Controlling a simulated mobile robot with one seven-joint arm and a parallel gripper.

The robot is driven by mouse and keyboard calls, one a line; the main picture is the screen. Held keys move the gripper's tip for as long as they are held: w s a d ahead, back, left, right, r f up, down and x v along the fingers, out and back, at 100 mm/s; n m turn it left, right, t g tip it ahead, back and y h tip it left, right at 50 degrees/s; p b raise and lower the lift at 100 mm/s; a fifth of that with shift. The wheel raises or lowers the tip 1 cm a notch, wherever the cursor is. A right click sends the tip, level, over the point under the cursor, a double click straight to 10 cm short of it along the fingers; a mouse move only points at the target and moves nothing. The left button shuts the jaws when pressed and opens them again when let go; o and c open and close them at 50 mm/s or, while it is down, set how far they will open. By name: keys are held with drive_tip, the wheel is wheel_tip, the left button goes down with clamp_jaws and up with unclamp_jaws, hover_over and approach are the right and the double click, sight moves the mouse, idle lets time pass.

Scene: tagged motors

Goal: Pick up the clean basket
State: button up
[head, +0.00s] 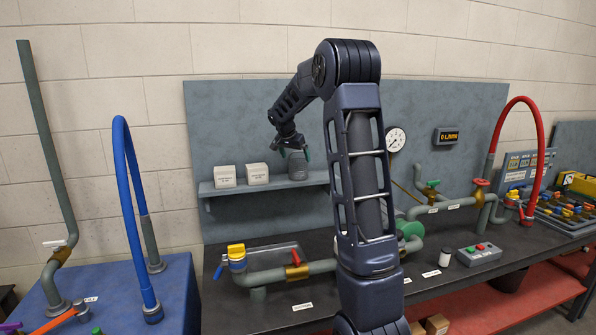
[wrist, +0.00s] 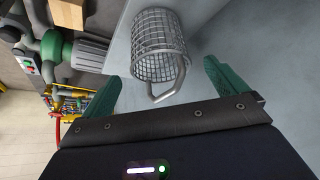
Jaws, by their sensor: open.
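The basket (wrist: 163,48) is a grey wire-mesh cylinder with a bent metal handle (wrist: 180,80) in the wrist view. In the head view a grey basket (head: 297,166) sits on the wall shelf, at the right of two white boxes, partly behind my gripper. My gripper (head: 291,150) is at the basket's top in the head view. In the wrist view its two green fingers (wrist: 160,88) are spread wide, with the handle reaching into the gap between them. Nothing is clamped; I cannot tell whether a finger touches the basket.
Two white boxes (head: 225,176) (head: 256,173) stand on the shelf (head: 205,188) left of the basket. The back panel (head: 240,120) rises close behind. Pipes and valves (head: 290,272) run along the bench below. A gauge (head: 396,140) hangs at the right.

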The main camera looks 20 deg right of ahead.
drive_tip(key=x, duration=0.5)
drive_tip(key=shift+w+d+r, duration=0.1)
drive_tip(key=c, duration=1.1)
drive_tip(key=shift+c, duration=0.2)
